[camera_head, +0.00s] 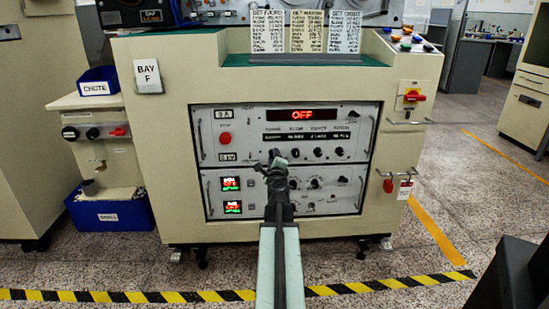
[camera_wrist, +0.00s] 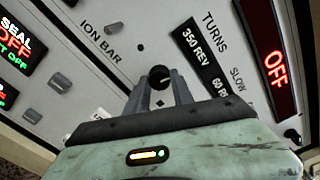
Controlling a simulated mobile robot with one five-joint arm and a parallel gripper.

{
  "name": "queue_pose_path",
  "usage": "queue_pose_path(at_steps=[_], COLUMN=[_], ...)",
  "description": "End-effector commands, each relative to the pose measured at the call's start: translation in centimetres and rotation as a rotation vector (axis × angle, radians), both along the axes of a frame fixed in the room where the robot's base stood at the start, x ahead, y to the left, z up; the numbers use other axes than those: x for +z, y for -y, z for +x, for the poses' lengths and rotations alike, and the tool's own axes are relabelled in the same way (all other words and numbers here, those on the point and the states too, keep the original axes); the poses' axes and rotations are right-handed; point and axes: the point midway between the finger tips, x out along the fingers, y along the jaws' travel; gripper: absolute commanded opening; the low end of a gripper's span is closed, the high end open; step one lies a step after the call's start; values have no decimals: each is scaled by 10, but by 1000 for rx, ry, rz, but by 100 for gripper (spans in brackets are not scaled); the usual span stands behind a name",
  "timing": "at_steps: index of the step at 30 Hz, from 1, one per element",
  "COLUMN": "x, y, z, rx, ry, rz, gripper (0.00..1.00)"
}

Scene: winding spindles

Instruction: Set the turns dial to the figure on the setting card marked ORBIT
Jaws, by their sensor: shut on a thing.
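The turns dial is a small dark round knob (camera_wrist: 160,76) in the wrist view, below a black window reading 350 REV (camera_wrist: 200,50) under the word TURNS. My gripper (camera_wrist: 160,88) is shut on the knob, one finger on each side.
Several other knobs (camera_head: 317,152) sit to the right on the same panel. A red display (camera_head: 303,115) reads OFF. A red button (camera_head: 225,139) is at the left. The lower panel has lit screens (camera_head: 231,184). A grab handle (camera_head: 405,122) sticks out at right.

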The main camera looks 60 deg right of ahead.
Motion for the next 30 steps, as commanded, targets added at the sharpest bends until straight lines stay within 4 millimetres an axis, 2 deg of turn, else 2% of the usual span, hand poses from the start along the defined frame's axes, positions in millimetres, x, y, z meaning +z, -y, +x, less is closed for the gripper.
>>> queue_pose_path(at_steps=[16,17,19,30], x=[-1,-1,-1,0], y=[-4,-4,-3,-5], z=[3,3,3,1], rx=[10,10,9,4], ry=[20,20,20,20], rz=[15,15,15,15], gripper=[0,31,50,50])
